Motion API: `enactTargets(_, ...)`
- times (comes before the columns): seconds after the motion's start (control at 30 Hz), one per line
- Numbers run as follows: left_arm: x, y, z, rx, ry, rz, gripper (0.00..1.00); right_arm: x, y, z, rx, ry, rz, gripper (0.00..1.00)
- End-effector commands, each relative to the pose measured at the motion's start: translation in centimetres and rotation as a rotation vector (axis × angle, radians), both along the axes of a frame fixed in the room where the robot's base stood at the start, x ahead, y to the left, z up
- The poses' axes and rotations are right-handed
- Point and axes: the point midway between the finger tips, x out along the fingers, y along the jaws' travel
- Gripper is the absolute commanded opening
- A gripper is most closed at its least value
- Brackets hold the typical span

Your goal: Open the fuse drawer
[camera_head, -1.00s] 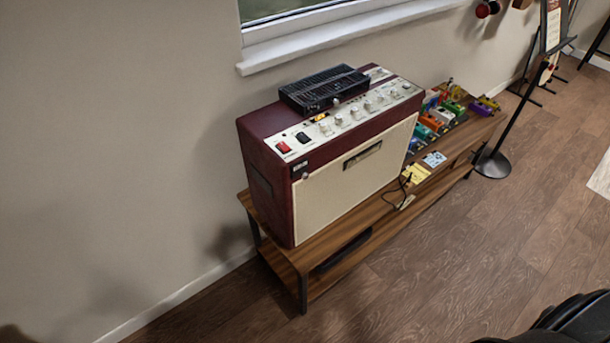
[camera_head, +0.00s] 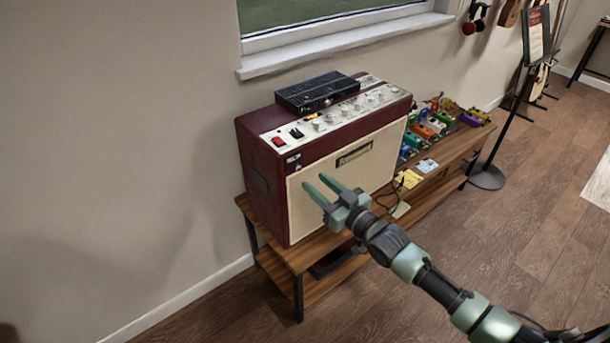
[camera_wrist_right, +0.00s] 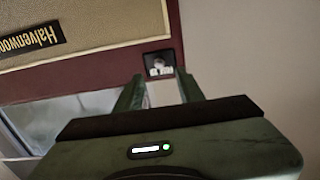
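The maroon and cream amplifier (camera_head: 325,200) stands on a low wooden bench. A small black panel (camera_head: 293,160), which looks like the fuse drawer, sits on its front at the upper left corner. In the right wrist view this panel (camera_wrist_right: 159,65) shows a round part and a pale mark, and it looks flush. My right gripper (camera_head: 318,183) is open and empty in front of the cream grille, right of and below the panel in the head view. In the wrist view its fingers (camera_wrist_right: 160,84) point toward the panel, apart from each other. My left gripper is not in view.
A black box (camera_head: 316,91) lies on top of the amplifier behind its knobs and red switch. Several colourful pedals (camera_head: 435,125) stand on the bench (camera_head: 268,245) to the right, with a cable near them. The floor (camera_head: 420,310) in front is clear.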

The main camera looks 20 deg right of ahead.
Motion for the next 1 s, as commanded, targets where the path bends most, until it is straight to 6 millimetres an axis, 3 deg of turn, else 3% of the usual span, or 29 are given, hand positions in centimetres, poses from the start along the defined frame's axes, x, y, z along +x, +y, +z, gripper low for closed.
enactTargets(0.3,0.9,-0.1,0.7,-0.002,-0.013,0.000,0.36,4.6,1.7,0.1,0.000,-0.001,-0.001,0.38)
enactTargets(0.73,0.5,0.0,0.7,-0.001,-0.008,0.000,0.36,5.6,2.0,-0.1,-0.002,0.002,-0.001,0.38)
enactTargets(0.87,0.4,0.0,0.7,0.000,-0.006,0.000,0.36,5.6,2.0,-0.1,-0.002,0.002,-0.001,0.02)
enactTargets(1.0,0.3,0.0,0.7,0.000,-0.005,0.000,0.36,5.6,2.0,-0.1,-0.002,0.002,-0.001,0.00)
